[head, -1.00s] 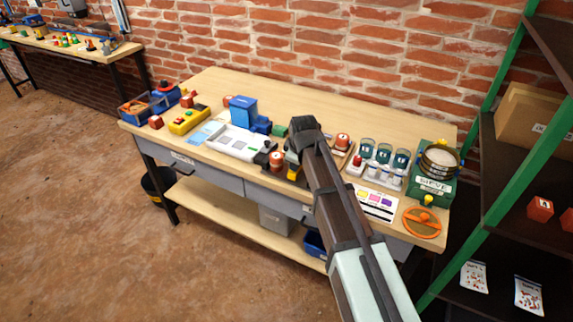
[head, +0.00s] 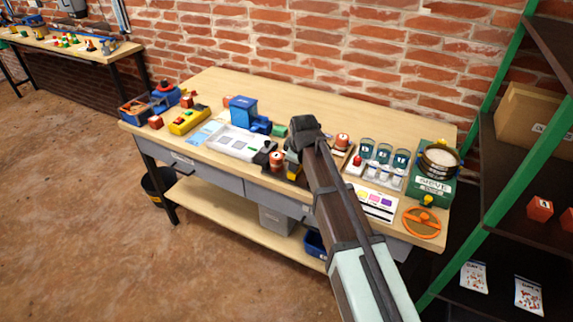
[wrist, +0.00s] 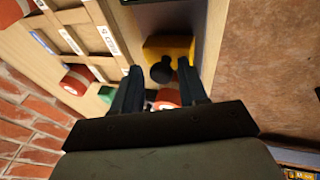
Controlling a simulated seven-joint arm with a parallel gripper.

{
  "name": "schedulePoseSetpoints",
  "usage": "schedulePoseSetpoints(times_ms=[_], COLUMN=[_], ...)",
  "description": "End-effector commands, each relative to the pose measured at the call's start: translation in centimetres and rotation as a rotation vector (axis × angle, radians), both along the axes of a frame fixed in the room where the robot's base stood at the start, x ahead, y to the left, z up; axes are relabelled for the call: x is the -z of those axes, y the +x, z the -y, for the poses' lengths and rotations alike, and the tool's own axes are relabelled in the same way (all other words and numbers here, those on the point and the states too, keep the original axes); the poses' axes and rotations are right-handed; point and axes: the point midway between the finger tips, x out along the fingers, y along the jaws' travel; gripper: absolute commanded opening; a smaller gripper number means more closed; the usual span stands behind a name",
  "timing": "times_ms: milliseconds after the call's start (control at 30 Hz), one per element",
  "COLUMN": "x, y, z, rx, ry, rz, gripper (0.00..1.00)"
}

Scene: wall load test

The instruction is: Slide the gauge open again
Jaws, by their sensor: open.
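In the wrist view, a yellow block (wrist: 168,47) with a round black knob (wrist: 161,72) lies just beyond my gripper (wrist: 158,80); I take it for the gauge's sliding part. My two dark fingers are apart, one on either side of the knob, with gaps visible. I cannot tell their depth relative to it. In the head view, a bit of yellow (head: 291,157) shows beside my arm's end at the bench front. My arm hides most of the gauge there, so how far it stands open cannot be read.
An orange-red cylinder (head: 276,162) stands close left of the gripper. A white tray (head: 240,143) lies further left. To the right are teal cups (head: 384,153), a green sieve unit (head: 432,186) and an orange ring (head: 421,222). The back of the bench (head: 330,110) is largely clear.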

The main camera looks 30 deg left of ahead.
Motion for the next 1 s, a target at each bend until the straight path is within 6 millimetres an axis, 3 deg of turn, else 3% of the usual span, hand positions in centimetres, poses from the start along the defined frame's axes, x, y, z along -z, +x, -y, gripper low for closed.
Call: schedulePoseSetpoints(times_ms=[267,1000], x=[-0.1,-4.8], y=[-0.2,-0.1], z=[0.1,0.0], rx=[-0.001,0.000], ry=[-0.003,-0.001], rz=[-0.007,-0.002], gripper=[0.49,0.49])
